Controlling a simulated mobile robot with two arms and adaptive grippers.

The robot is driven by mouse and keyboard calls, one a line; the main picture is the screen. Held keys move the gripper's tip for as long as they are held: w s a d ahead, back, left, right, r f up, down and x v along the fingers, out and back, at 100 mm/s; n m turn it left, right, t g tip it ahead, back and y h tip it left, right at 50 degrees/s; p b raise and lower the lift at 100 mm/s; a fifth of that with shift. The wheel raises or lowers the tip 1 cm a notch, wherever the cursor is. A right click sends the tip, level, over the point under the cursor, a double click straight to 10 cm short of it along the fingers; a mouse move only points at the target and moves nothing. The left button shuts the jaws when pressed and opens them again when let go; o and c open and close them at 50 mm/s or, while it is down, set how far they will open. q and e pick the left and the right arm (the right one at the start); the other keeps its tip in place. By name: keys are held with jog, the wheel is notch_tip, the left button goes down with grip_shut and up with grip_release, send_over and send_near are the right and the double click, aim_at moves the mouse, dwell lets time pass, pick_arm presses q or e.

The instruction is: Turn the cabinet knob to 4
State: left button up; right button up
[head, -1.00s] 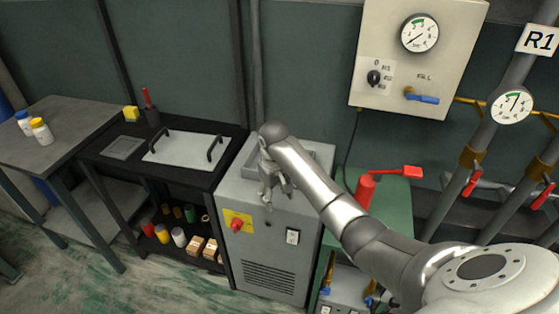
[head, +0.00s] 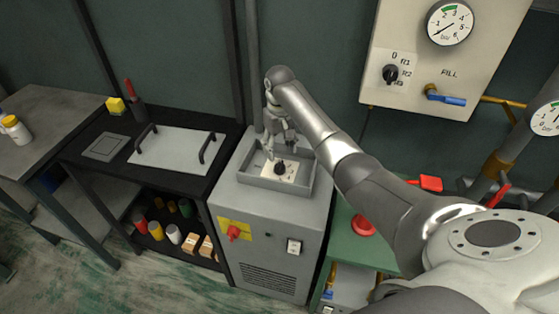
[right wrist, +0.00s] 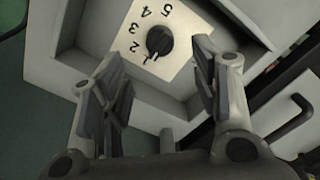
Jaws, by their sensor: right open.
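The cabinet knob (head: 280,167) is a small black knob on a pale dial plate (head: 291,175), in the shallow recess on top of the grey cabinet (head: 262,204). In the right wrist view the round black knob (right wrist: 159,40) has the numbers 2 to 5 readable beside it. A light mark shows at its lower left, past the 2; I cannot tell if it is the pointer or the 1. My right gripper (head: 279,149) is open just above the knob. In the right wrist view its fingers (right wrist: 162,74) are apart, with the knob beyond the gap, not gripped. My left gripper is not in view.
The recess has a raised rim (head: 265,187) around the dial. A red switch (head: 233,233) is on the cabinet front. A black bench with a handled lid (head: 172,151) stands left. A wall panel (head: 410,30) with a gauge and another knob hangs right, above a green table.

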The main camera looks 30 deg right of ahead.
aim_at(280, 164)
notch_tip(280, 164, down, 4)
jog(key=shift+s+r, duration=0.1)
jog(key=shift+r, duration=0.15)
notch_tip(280, 164, down, 3)
jog(key=shift+r, duration=0.1)
jog(key=shift+f, duration=0.7)
jog(key=shift+c, duration=0.5)
jog(key=c, duration=0.5)
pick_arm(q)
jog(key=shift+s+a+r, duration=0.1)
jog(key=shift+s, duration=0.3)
pick_arm(e)
jog(key=c, duration=0.5)
